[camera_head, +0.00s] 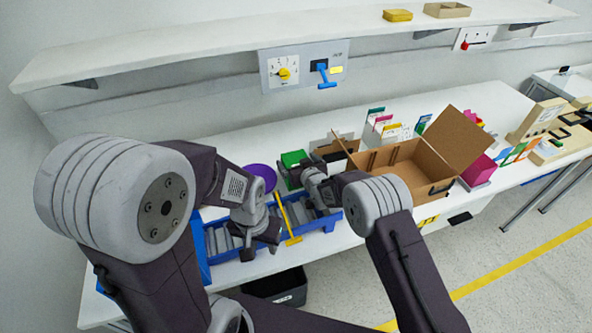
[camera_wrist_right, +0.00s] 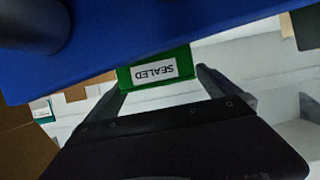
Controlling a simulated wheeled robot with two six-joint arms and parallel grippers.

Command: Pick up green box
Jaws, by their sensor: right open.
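The green box (camera_head: 293,158) stands at the back of the counter, behind the blue tray; its lower part is partly hidden by my right gripper. In the right wrist view the green box (camera_wrist_right: 155,72) shows a white "SEALED" label, upside down. My right gripper (camera_head: 296,174) is open; its two fingers (camera_wrist_right: 159,86) point toward the box and lie on either side of its lower edge in that view. I cannot tell whether they touch it. My left gripper (camera_head: 256,250) hangs lower, over the front of the blue tray; its finger opening is unclear.
A purple round object (camera_head: 262,174) is left of the green box. An open cardboard box (camera_head: 415,178) stands right. A switch panel (camera_head: 304,66) is on the wall.

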